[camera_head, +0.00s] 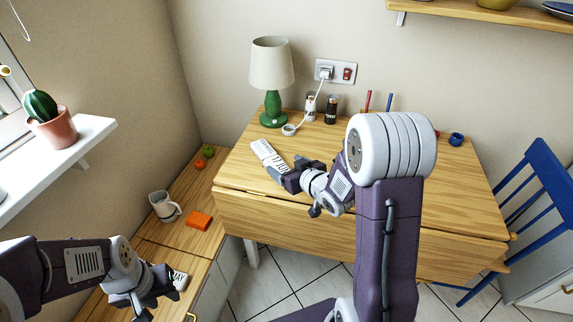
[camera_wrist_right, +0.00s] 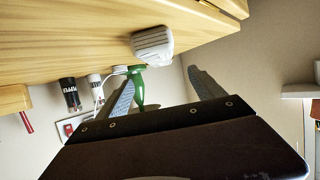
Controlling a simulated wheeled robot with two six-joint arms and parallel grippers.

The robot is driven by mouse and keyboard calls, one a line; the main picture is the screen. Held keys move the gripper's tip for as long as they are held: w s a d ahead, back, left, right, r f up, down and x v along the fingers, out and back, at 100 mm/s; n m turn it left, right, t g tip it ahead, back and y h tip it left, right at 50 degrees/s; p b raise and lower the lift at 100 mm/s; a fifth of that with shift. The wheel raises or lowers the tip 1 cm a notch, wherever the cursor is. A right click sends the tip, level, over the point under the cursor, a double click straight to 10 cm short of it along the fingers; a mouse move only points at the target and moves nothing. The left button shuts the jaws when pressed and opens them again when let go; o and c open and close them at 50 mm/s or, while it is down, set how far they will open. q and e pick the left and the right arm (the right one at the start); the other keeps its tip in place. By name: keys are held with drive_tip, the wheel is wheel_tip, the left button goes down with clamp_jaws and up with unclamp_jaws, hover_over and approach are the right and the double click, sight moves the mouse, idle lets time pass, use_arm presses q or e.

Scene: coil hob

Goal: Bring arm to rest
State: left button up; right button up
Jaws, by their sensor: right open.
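My right arm reaches over the wooden table in the head view. Its dark gripper (camera_head: 286,172) is at the near end of a white slatted block (camera_head: 266,155) lying on the table. In the right wrist view the two fingers (camera_wrist_right: 162,88) are spread with nothing between them, and the white block (camera_wrist_right: 153,42) is apart beyond them. My left gripper (camera_head: 150,288) is low at the left, over the wooden counter, beside a small white lettered item (camera_head: 180,280). Whether its fingers are apart is unclear.
A green lamp (camera_head: 272,80) stands at the table's back left, with two jars (camera_head: 330,108) and a wall socket (camera_head: 335,72) nearby. A mug (camera_head: 164,206) and orange block (camera_head: 199,220) are on the counter (camera_head: 215,185). A blue chair (camera_head: 530,200) stands right.

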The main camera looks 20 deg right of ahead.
idle(0.3)
drive_tip(key=shift+a+r, duration=0.1)
drive_tip(key=shift+a, duration=0.25)
drive_tip(key=a+r+n, duration=0.1)
drive_tip(key=a+r, duration=0.3)
drive_tip(key=s+d+f+m+g+h, duration=0.1)
drive_tip(key=s+f+g, duration=0.3)
drive_tip(key=s, duration=0.3)
drive_tip(key=s+f+m+g+h, duration=0.1)
drive_tip(key=s+f+g, duration=0.25)
drive_tip(key=s, duration=0.35)
drive_tip(key=s+d+f+m+g, duration=0.1)
drive_tip(key=s+f+m+g, duration=0.1)
drive_tip(key=s+f+g, duration=0.35)
drive_tip(key=s+r+p, duration=0.2)
drive_tip(key=r+p, duration=0.7)
drive_tip(key=s+r+p, duration=0.2)
drive_tip(key=r+p, duration=0.7)
drive_tip(key=r, duration=0.1)
drive_tip(key=shift+r+n+t+p, duration=0.3)
drive_tip(key=shift+t+p, duration=0.1)
drive_tip(key=shift+a, duration=0.1)
